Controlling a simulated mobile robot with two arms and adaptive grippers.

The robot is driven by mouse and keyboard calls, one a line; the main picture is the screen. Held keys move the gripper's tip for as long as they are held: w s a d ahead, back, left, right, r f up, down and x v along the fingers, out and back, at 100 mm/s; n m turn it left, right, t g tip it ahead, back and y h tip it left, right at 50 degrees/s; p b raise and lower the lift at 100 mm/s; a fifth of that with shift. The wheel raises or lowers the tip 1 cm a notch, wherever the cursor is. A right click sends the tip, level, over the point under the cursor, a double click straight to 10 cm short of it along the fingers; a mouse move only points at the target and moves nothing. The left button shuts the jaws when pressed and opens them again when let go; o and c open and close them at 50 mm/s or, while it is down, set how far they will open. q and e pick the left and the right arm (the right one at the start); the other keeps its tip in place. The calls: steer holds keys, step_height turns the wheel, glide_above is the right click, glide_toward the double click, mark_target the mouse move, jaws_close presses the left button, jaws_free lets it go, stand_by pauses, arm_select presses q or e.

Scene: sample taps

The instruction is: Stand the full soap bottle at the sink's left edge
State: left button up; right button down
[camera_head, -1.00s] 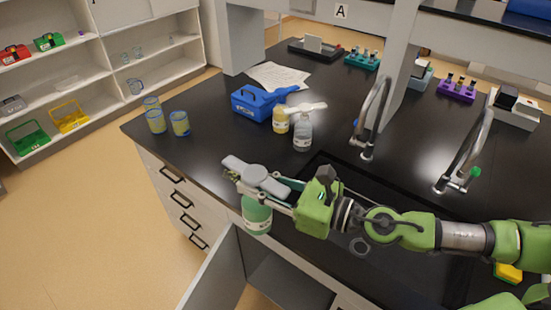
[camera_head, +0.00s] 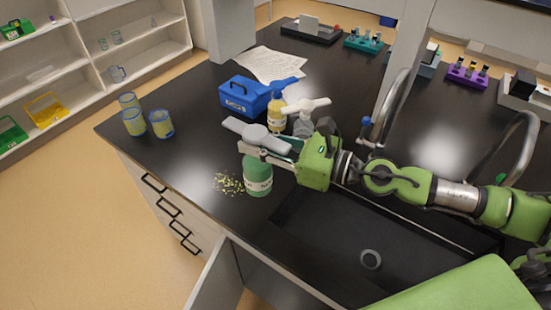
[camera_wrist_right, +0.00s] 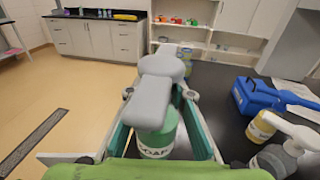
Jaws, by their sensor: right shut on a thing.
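A green soap bottle (camera_head: 258,178) with a grey pump top (camera_head: 254,133) is upright in my right gripper (camera_head: 265,152). It is over the black counter, beside the left end of the sink (camera_head: 375,235). Its base looks at or just above the counter; I cannot tell whether it touches. In the right wrist view the bottle (camera_wrist_right: 158,140) stands between the two fingers, its label partly visible and its pump covering part of it. My left gripper is not in view.
Yellow-green specks (camera_head: 228,184) lie on the counter just left of the bottle. A yellow pump bottle (camera_head: 277,116), a grey pump bottle (camera_head: 303,124) and a blue box (camera_head: 243,96) stand behind. Several glasses (camera_head: 161,124) are at the left. A cabinet door (camera_head: 217,280) hangs open below.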

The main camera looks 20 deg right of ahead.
arm_select(q)
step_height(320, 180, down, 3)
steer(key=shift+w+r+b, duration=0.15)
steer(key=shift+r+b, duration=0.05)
steer(key=shift+b, duration=0.6)
arm_select(e)
steer(key=w+d+f, duration=0.6)
steer(key=w+f, duration=0.1)
steer(key=f, duration=0.4)
steer(key=shift+w+d, duration=0.3)
steer(key=shift+w, duration=0.1)
steer(key=shift+f, duration=0.15)
steer(key=c, duration=1.8)
jaws_free()
steer(key=shift+f, duration=0.1)
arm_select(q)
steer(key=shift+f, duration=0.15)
arm_select(e)
steer(key=shift+s, duration=0.1)
